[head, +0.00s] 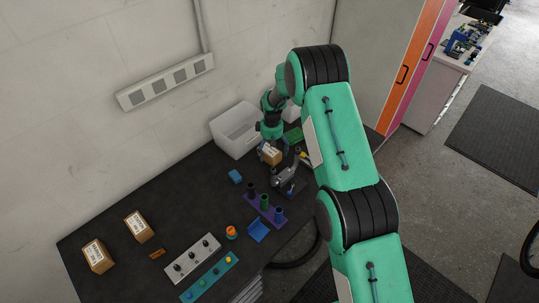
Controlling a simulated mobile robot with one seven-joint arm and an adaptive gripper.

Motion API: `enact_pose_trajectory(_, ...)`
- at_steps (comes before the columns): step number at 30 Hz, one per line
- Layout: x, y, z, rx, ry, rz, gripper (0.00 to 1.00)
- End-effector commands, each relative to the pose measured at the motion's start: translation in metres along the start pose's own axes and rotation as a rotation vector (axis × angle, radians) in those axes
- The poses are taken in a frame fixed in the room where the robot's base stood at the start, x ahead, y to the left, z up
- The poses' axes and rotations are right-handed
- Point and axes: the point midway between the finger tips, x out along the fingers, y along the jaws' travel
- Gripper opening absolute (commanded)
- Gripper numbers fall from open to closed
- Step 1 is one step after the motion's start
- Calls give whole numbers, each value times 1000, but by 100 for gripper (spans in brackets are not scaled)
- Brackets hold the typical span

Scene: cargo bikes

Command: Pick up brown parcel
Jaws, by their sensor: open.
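A small brown parcel (271,155) with a white label is at the back of the dark table, just under my arm's end. My gripper (272,146) points down at this parcel and is open. The fingers are small and partly hidden, so I cannot tell whether they touch it or whether it rests on the table. Two more brown parcels with white labels stand at the table's left end: one near the left edge (97,256) and one a little behind it (138,227).
A white bin (237,130) stands beside my gripper at the wall. The left middle is mostly bare.

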Motion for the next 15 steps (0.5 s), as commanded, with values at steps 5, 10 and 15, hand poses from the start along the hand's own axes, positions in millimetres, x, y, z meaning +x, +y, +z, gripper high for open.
enact_pose_trajectory(5,0,0,0,0,0,0,64)
enact_pose_trajectory(10,0,0,0,0,0,0,30)
enact_pose_trajectory(15,-1,0,-1,0,2,1,17)
